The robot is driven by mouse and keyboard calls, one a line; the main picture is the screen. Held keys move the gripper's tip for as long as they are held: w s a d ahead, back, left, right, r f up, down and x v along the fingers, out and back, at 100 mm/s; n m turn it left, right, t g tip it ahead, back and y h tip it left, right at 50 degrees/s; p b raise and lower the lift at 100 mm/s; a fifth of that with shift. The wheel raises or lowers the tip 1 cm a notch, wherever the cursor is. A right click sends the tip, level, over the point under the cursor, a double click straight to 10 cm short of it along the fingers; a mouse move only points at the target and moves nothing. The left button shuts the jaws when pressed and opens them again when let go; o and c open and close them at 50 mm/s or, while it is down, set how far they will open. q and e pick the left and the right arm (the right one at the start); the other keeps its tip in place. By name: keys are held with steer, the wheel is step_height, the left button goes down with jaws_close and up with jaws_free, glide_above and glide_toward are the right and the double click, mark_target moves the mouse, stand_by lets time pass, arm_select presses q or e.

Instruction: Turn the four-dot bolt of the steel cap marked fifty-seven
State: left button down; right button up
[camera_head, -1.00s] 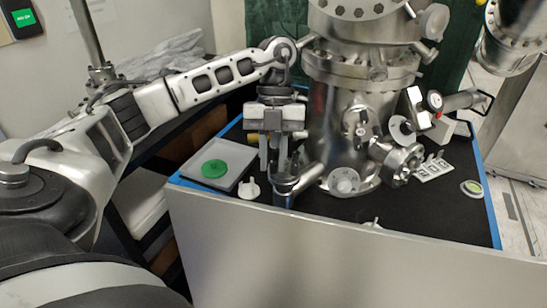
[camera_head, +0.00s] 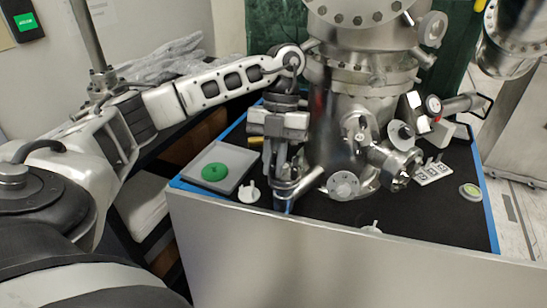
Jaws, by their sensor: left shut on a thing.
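The steel vacuum chamber (camera_head: 335,125) stands upright on the black tabletop, with several ports around its lower part. My left gripper (camera_head: 284,176) points down at the chamber's left side, just above a short steel side port (camera_head: 290,188). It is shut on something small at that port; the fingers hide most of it. Other capped ports show at the front, a round flange (camera_head: 343,186), and at the right, a bolted port (camera_head: 395,165). I cannot read the number fifty-seven or pick out four dots on any cap. My right gripper is not in view.
A grey tray (camera_head: 232,153) with a green disc (camera_head: 214,172) lies at the left. A white pronged piece (camera_head: 249,192) stands beside it. A white slotted block (camera_head: 433,172) and a small round dish (camera_head: 470,191) lie at the right. The front right tabletop is mostly clear.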

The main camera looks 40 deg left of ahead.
arm_select(q)
steer(key=m+p, duration=0.1)
steer(key=m, duration=0.1)
steer(key=m+y, duration=0.1)
steer(key=shift+d+r+m+p, duration=0.15)
steer(key=shift+r+m+p, duration=0.05)
steer(key=shift+m+p, duration=0.2)
steer(key=m+y+p, duration=0.1)
steer(key=m, duration=0.2)
steer(key=shift+f+y, duration=0.1)
steer(key=shift+y, duration=0.2)
steer(key=m+y, duration=0.1)
steer(key=m, duration=0.2)
steer(key=shift+d+m, duration=0.15)
steer(key=shift+m, duration=0.45)
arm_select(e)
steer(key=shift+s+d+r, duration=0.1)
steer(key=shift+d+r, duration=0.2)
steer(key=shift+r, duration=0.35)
arm_select(q)
steer(key=shift+y, duration=0.3)
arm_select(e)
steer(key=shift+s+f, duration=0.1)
arm_select(q)
steer(key=c, duration=1.7)
jaws_free()
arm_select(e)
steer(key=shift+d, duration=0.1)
